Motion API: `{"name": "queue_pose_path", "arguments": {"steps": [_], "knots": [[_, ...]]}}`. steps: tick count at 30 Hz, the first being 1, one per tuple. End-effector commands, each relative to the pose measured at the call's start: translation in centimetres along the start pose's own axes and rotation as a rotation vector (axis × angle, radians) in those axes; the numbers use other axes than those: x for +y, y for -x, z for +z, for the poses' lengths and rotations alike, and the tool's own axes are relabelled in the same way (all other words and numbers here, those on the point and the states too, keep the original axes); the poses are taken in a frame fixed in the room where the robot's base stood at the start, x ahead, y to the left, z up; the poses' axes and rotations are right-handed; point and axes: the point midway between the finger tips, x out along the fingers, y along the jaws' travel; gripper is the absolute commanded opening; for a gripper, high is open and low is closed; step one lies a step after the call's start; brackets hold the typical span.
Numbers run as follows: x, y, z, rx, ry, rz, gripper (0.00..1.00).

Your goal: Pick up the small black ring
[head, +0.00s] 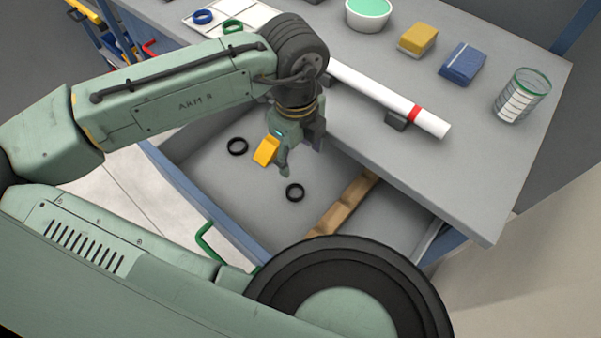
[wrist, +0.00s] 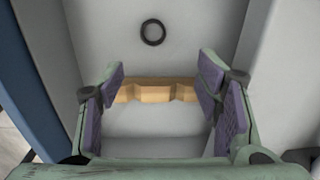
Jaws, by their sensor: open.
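Two black rings lie flat on the drawer floor in the head view. The smaller-looking ring (head: 295,192) is nearer the wooden divider, and the other ring (head: 237,146) is farther left. One black ring (wrist: 153,32) shows in the wrist view, high and near the middle; it appears to be the one nearer the divider. My gripper (head: 297,162) points down over the drawer, above and close to the smaller-looking ring in the picture. In the wrist view its fingers (wrist: 160,85) are wide apart with nothing between them, and the ring lies beyond the tips.
The drawer has a blue front with a green handle (head: 208,244). A notched wooden divider (head: 345,203) crosses it. The worktop (head: 460,185) overhangs to the right, with a white pipe (head: 375,93), a yellow block, a blue block and a glass jar (head: 521,96).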

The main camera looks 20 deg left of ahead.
Motion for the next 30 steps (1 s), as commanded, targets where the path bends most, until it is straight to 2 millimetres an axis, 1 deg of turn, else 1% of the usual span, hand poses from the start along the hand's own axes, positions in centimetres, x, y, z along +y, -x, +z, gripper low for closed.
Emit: {"name": "queue_pose_path", "arguments": {"steps": [1, 2, 10, 15, 18, 23, 26, 30], "knots": [[0.4, -1.8, 0.1, 0.001, 0.002, 0.010, 0.59], [0.6, -2.2, 0.1, 0.003, 0.002, 0.016, 0.59], [1.4, -4.8, 0.0, 0.011, 0.004, 0.046, 0.59], [1.5, -7.5, 0.0, 0.012, 0.004, 0.046, 0.59], [1.5, -8.7, 0.0, 0.011, 0.004, 0.044, 0.59], [1.4, -9.7, 0.1, 0.011, 0.004, 0.044, 0.59], [1.3, -11.0, 0.2, 0.011, 0.004, 0.045, 0.59], [1.1, -13.2, 0.4, 0.011, 0.004, 0.044, 0.59]]}}
